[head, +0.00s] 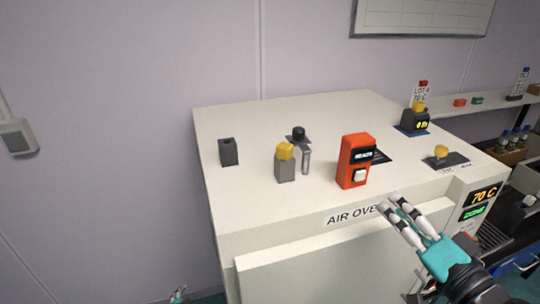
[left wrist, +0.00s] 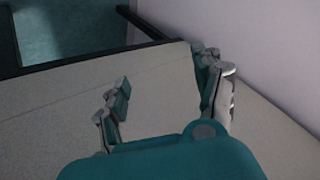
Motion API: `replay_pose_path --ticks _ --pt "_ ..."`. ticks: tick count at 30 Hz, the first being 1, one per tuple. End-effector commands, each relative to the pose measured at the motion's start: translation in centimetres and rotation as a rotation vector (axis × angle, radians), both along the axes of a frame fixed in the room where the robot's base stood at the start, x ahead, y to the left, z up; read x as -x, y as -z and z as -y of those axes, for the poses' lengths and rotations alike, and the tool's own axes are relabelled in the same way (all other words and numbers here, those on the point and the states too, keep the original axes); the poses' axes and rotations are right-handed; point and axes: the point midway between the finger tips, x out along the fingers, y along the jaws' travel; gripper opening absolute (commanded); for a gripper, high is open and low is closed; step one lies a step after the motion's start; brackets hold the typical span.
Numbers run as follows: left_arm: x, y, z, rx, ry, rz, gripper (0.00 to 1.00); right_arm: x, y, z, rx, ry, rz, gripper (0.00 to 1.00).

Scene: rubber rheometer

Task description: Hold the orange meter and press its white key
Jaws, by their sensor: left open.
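The orange meter (head: 355,160) stands upright on top of the white air oven, near its front edge. Its dark display faces forward, with the white key (head: 360,175) below it. My right gripper (head: 389,202) is in front of the oven's front edge, below and right of the meter. Its two fingers show apart, with nothing between them, and do not touch the meter. Only a small part of my left gripper (head: 178,294) shows at the bottom edge of the head view, far from the meter. In the left wrist view its fingers (left wrist: 165,80) are open and empty.
The oven top (head: 250,115) also holds a dark grey block (head: 229,152), a grey block with a yellow top (head: 285,166), a small metal cylinder (head: 306,162), a black knob (head: 299,133) and a yellow-topped device (head: 415,121). Free room lies left of the meter along the front.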

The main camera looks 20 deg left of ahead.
Motion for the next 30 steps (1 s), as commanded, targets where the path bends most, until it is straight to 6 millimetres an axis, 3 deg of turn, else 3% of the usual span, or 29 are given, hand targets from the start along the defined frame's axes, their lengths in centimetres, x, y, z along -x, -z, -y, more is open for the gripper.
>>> replay_pose_path --ticks 1,6,11,15,22,30 --pt "-2.2 -2.4 -1.1 -0.029 0.01 0.044 0.68 0.0 0.0 0.0 0.0 0.0 0.0 0.38" --pt "-7.9 -10.2 -4.1 -0.129 0.044 0.174 0.68 0.0 0.0 0.0 0.0 0.0 0.0 0.38" --pt "-12.4 -18.3 -6.5 -0.23 0.071 0.297 0.68 0.0 0.0 0.0 0.0 0.0 0.0 0.38" --pt "-15.4 -26.0 -8.3 -0.325 0.09 0.404 0.68 0.0 0.0 0.0 0.0 0.0 0.0 0.38" --pt "-18.4 -39.3 -10.1 -0.495 0.116 0.578 0.68 0.0 0.0 0.0 0.0 0.0 0.0 0.38" --pt "-18.8 -55.4 -10.0 -0.732 0.156 0.78 0.68 0.0 0.0 0.0 0.0 0.0 0.0 0.38"
